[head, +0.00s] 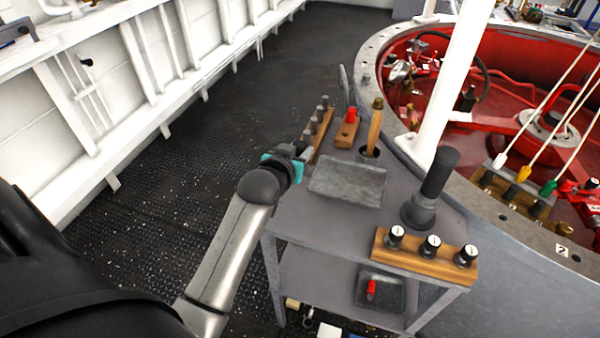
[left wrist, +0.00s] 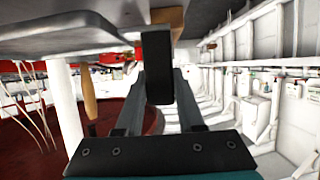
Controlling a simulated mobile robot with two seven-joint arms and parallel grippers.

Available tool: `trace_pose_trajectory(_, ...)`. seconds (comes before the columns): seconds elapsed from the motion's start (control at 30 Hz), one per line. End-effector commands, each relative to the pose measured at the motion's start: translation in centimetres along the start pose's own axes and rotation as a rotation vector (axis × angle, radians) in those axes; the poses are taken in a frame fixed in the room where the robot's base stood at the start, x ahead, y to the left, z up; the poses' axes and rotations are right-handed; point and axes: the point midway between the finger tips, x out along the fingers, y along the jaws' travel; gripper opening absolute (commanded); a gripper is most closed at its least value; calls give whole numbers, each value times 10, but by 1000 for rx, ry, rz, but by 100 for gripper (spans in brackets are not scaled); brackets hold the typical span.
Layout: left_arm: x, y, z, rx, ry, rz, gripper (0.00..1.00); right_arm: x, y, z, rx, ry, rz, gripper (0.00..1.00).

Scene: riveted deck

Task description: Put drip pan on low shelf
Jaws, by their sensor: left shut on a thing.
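The drip pan (head: 347,183) is a shallow grey metal tray at the top of the grey trolley. My left gripper (head: 303,157) is at its far left corner, shut on its edge. I cannot tell whether the pan touches the top or is slightly raised. In the left wrist view, which appears upside down, the grey pan (left wrist: 70,38) fills the upper left, beside the dark fingers (left wrist: 160,70). The low shelf (head: 312,275) is under the trolley top, partly hidden by it. My right gripper is not in view.
The top also holds a wooden peg rack (head: 318,130), a wooden handle (head: 375,132), a dark cylinder (head: 438,175) and a knob block (head: 425,262). The low shelf's right side has a dark tray (head: 393,293) with a red item; its left is clear. A red pit (head: 500,150) lies beyond.

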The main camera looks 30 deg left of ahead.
Motion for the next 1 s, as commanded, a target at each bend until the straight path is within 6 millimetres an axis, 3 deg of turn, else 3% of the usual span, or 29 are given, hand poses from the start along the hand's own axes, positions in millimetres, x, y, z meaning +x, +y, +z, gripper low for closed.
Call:
trace_pose_trajectory(0.4,19,0,46,-1,2,1,0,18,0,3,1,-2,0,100)
trace_pose_trajectory(0.87,22,0,51,-1,3,1,0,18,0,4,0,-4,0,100)
trace_pose_trajectory(0.9,22,0,52,0,1,0,42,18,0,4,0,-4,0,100)
trace_pose_trajectory(1.0,22,0,51,0,1,0,53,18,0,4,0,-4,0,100)
